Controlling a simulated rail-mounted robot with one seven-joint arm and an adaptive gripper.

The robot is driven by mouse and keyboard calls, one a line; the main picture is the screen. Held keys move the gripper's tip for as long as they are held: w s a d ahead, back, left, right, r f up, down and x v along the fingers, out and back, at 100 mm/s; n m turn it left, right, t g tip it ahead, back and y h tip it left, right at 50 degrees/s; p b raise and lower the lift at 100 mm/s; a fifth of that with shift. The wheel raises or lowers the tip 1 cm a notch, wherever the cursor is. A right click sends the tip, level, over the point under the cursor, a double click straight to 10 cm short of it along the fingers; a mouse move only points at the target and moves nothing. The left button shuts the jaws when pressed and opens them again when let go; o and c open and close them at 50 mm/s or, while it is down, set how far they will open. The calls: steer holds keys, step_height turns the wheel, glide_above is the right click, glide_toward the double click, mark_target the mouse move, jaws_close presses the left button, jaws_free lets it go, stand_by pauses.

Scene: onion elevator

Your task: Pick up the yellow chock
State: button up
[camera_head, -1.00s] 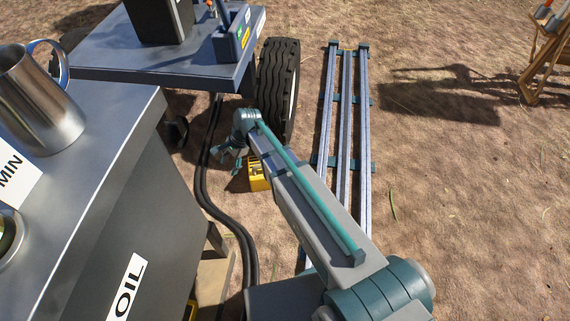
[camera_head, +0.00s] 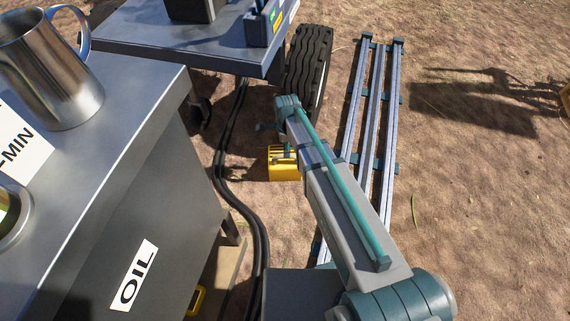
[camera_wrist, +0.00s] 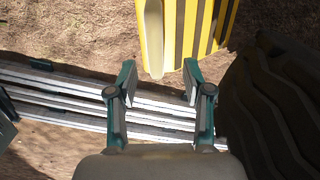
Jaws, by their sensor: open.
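The yellow chock (camera_head: 283,165) sits on the dirt beside the trailer's tyre, just left of my arm in the head view. In the wrist view a yellow block with dark stripes (camera_wrist: 200,28) fills the top middle and is cut off by the frame edge; it appears to be the chock. My gripper (camera_wrist: 160,82) is open and empty, its two fingers apart. The block lies just beyond the fingertips, more toward the right finger. In the head view my gripper is mostly hidden behind my arm, near the chock's far side.
A black tyre (camera_head: 308,68) stands close to the chock; its tread also shows in the wrist view (camera_wrist: 280,95). Metal rails (camera_head: 367,125) lie right of my arm. Black hoses (camera_head: 225,165) run left of the chock. A grey OIL cabinet (camera_head: 140,215) stands left. Open dirt lies at far right.

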steer(key=b, duration=0.4)
glide_above(281, 169)
steer(key=w+d, duration=0.2)
steer(key=w, duration=0.1)
steer(key=shift+s+a+f, duration=0.1)
steer(key=shift+a+f, duration=0.05)
steer(key=shift+f, duration=2.75)
jaws_close()
steer(key=shift+r, duration=0.15)
